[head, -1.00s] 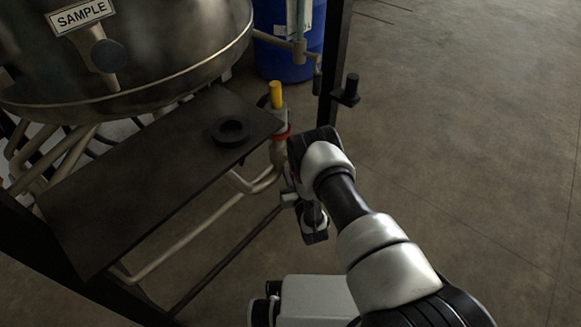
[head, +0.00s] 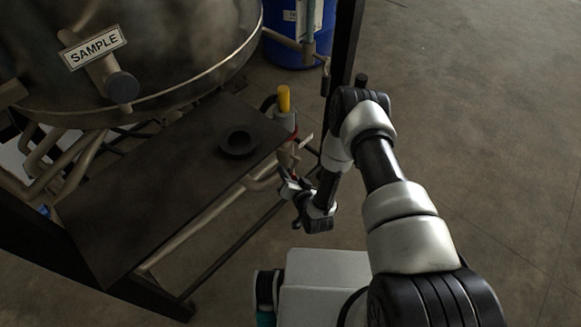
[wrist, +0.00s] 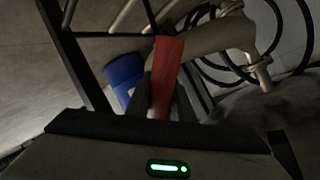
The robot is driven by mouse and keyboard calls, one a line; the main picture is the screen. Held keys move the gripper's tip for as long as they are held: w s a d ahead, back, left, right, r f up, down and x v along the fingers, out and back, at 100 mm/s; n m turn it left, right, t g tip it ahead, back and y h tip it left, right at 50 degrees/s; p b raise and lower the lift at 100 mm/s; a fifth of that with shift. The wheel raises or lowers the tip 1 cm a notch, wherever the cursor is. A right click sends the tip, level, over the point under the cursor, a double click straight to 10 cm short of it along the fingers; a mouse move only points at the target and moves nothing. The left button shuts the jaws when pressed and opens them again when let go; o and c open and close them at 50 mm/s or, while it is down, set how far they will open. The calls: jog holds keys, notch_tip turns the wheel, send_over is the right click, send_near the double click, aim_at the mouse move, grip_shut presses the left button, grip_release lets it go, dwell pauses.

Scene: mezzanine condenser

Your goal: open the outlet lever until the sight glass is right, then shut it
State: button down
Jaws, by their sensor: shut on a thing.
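A red lever (wrist: 167,72) stands between my gripper's dark fingers (wrist: 164,105) in the wrist view, and the fingers are shut on it. In the head view my gripper (head: 290,184) is at the pipework just right of the dark shelf, below an upright yellow cylinder (head: 284,98) on a pale fitting. Only small bits of red show there, partly hidden by the gripper. I cannot make out a sight glass or its level with certainty.
A steel vessel with a SAMPLE label (head: 94,47) overhangs the dark shelf (head: 150,190), which bears a black ring (head: 238,142). Pipes run below the shelf. Floor at right is clear.

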jog(key=shift+s+a+r+m+g+y+b, duration=0.2)
jog(key=shift+s+a+r+m+g+y, duration=0.25)
jog(key=shift+r+m+g, duration=0.35)
jog(key=shift+s+a+r+m+g+y+b, duration=0.3)
jog(key=shift+s+r+m+g+y, duration=0.25)
jog(key=shift+m+g, duration=0.4)
jog(key=shift+s+a+r+m+g+y+b, duration=0.15)
jog(key=shift+s+a+r+m+g+y, duration=0.25)
jog(key=shift+r+m+g, duration=0.4)
jog(key=c, duration=1.6)
grip_release()
jog(key=shift+o, duration=0.2)
jog(key=p+v, duration=0.3)
jog(key=v, duration=1.4)
